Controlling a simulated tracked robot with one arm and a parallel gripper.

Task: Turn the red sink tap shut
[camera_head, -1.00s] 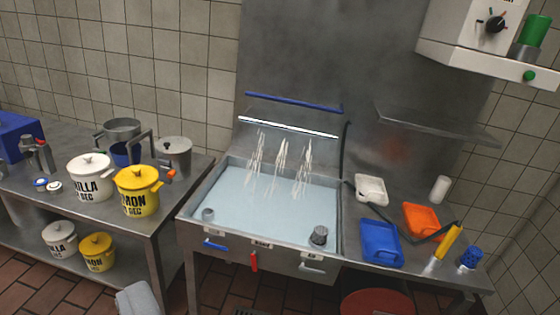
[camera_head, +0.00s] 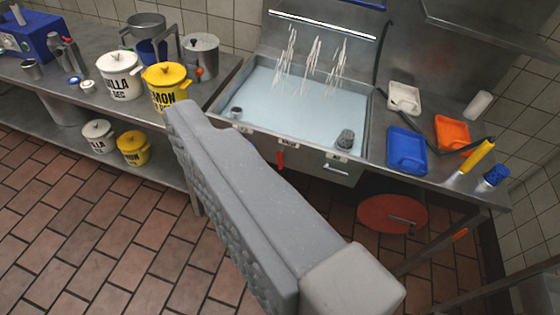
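The red tap handle (camera_head: 281,160) hangs down from the middle of the sink's front panel, under a small label. The sink (camera_head: 372,110) is full of pale blue water, and several white streams run into it from the bar (camera_head: 322,25) at its back. A lever (camera_head: 335,168) sits to the right of the red handle. My gripper (camera_head: 185,115) is a large grey shape in the foreground, its far end pointing up and left. It shows left of the red handle, apart from it in the picture. Its finger gap is not visible. It hides the left part of the sink front.
A steel table on the left carries a yellow pot (camera_head: 165,85), a white pot (camera_head: 119,78) and steel pots. Blue (camera_head: 407,150) and orange (camera_head: 453,133) trays lie right of the sink. A red round lid (camera_head: 392,214) is below. The tiled floor (camera_head: 110,225) is open at left.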

